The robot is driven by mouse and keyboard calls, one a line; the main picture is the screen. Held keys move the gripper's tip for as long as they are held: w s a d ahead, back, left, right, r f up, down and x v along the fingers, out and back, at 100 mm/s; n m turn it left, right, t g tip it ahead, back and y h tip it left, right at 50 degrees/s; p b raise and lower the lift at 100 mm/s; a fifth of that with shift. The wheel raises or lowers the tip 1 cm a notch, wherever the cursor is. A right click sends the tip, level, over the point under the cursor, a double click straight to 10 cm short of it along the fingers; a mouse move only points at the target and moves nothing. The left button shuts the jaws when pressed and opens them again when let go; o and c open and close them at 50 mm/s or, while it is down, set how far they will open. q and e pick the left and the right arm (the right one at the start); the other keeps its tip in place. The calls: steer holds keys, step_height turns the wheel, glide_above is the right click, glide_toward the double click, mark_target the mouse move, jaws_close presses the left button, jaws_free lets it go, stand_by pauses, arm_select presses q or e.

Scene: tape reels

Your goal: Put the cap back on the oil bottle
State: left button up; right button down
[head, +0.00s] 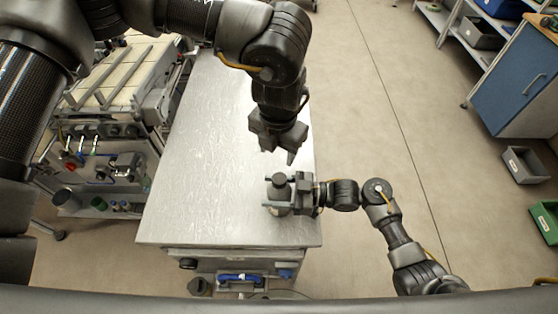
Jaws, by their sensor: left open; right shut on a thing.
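The oil bottle (279,192) is a small grey upright body near the right edge of the metal table. A dark round piece, which looks like the cap (279,179), sits on top of it; I cannot tell how firmly it is seated. My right gripper (284,196) comes in from the right and is shut on the bottle. It hides part of the bottle's side. My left gripper (279,154) is open and empty, pointing down, beyond and apart from the bottle. No other cap shows on the table.
The metal table (200,150) is bare to the left of the bottle. A machine with rollers and knobs (100,165) stands along its left side. A blue-handled item (238,278) is below the front edge. Bins (525,165) and a blue cabinet (512,85) are at far right.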

mark_target(280, 178)
arm_select(q)
steer(key=m, duration=0.1)
steer(key=s+m, duration=0.1)
steer(key=s+g, duration=0.1)
steer(key=shift+s+d+r+m, duration=0.1)
steer(key=shift+d+r+m, duration=0.2)
steer(key=shift+m, duration=0.1)
steer(key=shift+f, duration=4.05)
steer(key=shift+c, duration=0.2)
steer(key=c, duration=1)
steer(key=o, duration=1.2)
steer(key=shift+c, duration=0.2)
